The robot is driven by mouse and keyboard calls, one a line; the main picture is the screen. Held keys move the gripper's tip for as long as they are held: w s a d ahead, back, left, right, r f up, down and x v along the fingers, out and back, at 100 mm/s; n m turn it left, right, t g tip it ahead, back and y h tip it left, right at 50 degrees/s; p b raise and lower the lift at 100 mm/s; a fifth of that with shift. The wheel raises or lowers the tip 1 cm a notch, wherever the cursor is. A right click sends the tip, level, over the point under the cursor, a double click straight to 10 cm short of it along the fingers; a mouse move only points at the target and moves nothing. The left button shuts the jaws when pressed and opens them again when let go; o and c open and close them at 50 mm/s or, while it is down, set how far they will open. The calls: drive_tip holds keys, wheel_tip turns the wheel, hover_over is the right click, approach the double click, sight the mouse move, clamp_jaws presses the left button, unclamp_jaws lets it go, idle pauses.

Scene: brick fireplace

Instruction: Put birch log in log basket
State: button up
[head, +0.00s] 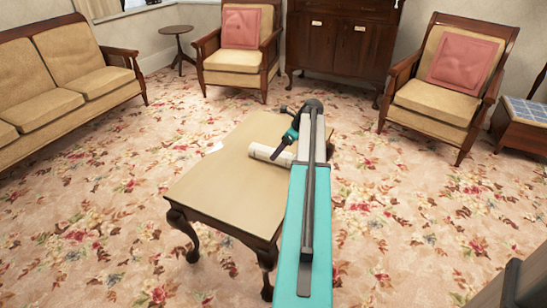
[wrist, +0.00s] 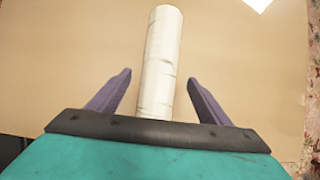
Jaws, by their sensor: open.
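The birch log (head: 268,154) is pale and cylindrical with faint dark marks. It lies on the wooden table (head: 215,175). In the wrist view the log (wrist: 161,60) runs away from me between the two fingers of my gripper (wrist: 159,88). The fingers are open, with a gap on each side of the log, and do not touch it. In the head view my gripper (head: 284,147) is at the log, and my arm partly hides that side of the table. No log basket can be made out in either view.
A white paper-like piece (wrist: 258,4) lies on the table. A sofa (head: 60,75) stands at the left. Two armchairs (head: 238,50) (head: 445,85) and a dark cabinet (head: 340,45) stand at the back. A tile-topped stool (head: 520,120) is at the right. Flowered carpet (head: 100,200) is clear around the table.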

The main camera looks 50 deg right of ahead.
drive_tip(key=shift+b+x, duration=0.65)
drive_tip(key=shift+x, duration=1.5)
drive_tip(key=c, duration=1.6)
drive_tip(key=shift+r, duration=0.1)
drive_tip(key=shift+r, duration=0.15)
wheel_tip(320, 180, up, 3)
drive_tip(key=shift+r+p, duration=0.2)
drive_tip(key=shift+p, duration=0.65)
drive_tip(key=s+a+p, duration=0.1)
drive_tip(key=s+a, duration=0.2)
drive_tip(key=a, duration=0.1)
drive_tip(key=s+a+p, duration=0.1)
drive_tip(key=s+a, duration=0.2)
drive_tip(key=s, duration=0.1)
drive_tip(key=s+a+r+p, duration=0.1)
drive_tip(key=s+a, duration=0.3)
drive_tip(key=shift+a+r, duration=0.1)
drive_tip(key=shift+a, duration=0.2)
